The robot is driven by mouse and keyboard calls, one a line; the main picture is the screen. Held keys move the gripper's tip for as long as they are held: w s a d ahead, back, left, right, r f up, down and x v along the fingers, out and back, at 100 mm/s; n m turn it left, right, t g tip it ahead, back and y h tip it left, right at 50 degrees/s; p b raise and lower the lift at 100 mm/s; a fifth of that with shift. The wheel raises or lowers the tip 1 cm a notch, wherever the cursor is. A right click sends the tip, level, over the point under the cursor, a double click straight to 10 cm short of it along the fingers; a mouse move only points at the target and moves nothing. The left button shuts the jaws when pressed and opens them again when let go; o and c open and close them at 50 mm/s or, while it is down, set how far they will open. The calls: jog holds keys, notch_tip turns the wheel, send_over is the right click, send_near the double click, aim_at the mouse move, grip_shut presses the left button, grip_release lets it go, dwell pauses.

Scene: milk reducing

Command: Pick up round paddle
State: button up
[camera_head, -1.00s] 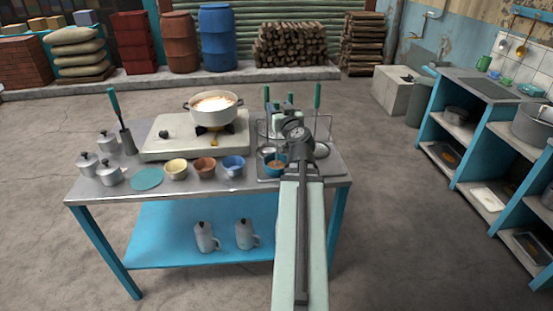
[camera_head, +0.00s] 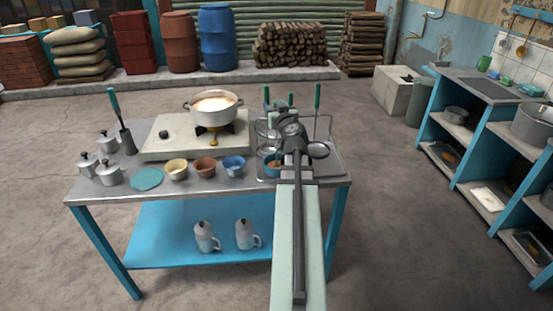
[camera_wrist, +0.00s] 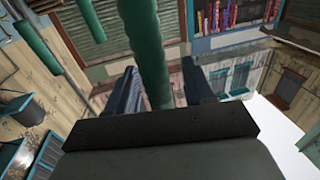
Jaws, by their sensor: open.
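My gripper (camera_head: 289,122) is above the utensil rack at the right end of the table. In the wrist view, its two dark fingers (camera_wrist: 160,82) are apart. A thick green handle (camera_wrist: 151,45) stands between them, with no clear contact on either side. Another green handle (camera_wrist: 38,35) is at the upper left of that view. In the head view, a green handle (camera_head: 318,95) stands upright right of my gripper, above a dark round head (camera_head: 318,150). I cannot tell which handle belongs to the round paddle; the gripper hides part of the rack.
A metal tray (camera_head: 335,172) holds the rack. A stove (camera_head: 165,148) with a pot of milk (camera_head: 213,103) stands to the left. Yellow (camera_head: 176,169), brown (camera_head: 205,168) and blue (camera_head: 234,166) cups line the front. Another green-handled tool (camera_head: 113,101) stands at the left.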

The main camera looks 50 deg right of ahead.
jog(key=shift+c, duration=0.4)
grip_shut()
jog(key=shift+r, duration=0.1)
